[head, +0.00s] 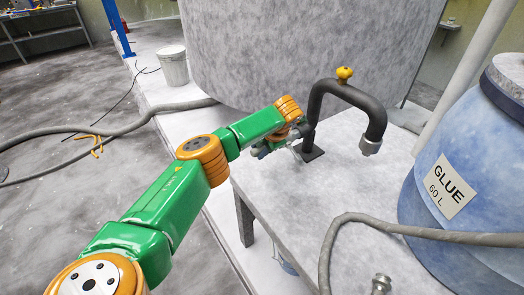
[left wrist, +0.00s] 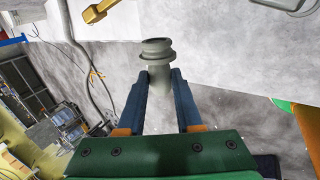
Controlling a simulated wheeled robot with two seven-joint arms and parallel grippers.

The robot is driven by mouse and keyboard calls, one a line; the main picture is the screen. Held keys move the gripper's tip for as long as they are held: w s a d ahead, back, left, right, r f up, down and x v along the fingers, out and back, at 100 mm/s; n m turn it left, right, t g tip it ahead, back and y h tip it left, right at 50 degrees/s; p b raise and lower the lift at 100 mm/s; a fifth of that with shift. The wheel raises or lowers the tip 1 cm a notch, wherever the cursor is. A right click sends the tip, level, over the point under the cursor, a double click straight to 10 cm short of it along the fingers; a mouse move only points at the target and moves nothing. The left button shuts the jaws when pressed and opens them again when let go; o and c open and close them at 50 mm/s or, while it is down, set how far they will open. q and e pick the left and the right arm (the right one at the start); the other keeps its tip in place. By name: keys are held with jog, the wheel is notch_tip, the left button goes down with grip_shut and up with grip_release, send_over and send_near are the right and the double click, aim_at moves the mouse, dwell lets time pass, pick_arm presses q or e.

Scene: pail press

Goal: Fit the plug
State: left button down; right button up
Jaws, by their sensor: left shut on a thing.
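My left gripper (left wrist: 161,80) is shut on a pale grey plug (left wrist: 157,52). The plug has a ringed, flanged end that sticks out beyond the blue fingertips. In the head view my left gripper (head: 287,147) is at the far end of the green arm, close to the left of the foot of a black bent pipe (head: 319,100). The plug is too small to make out clearly there. The pipe's grey open end (head: 370,146) points down over the bench, to the right of the gripper and apart from it. My right gripper is not in view.
A hose (head: 335,235) and a small metal fitting (head: 381,283) are at the front. A blue glue drum (head: 455,200) stands right; a large grey tank (head: 300,45) is behind.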

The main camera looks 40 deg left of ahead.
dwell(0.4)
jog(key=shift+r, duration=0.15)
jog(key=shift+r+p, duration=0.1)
jog(key=shift+p, duration=0.25)
dwell(0.3)
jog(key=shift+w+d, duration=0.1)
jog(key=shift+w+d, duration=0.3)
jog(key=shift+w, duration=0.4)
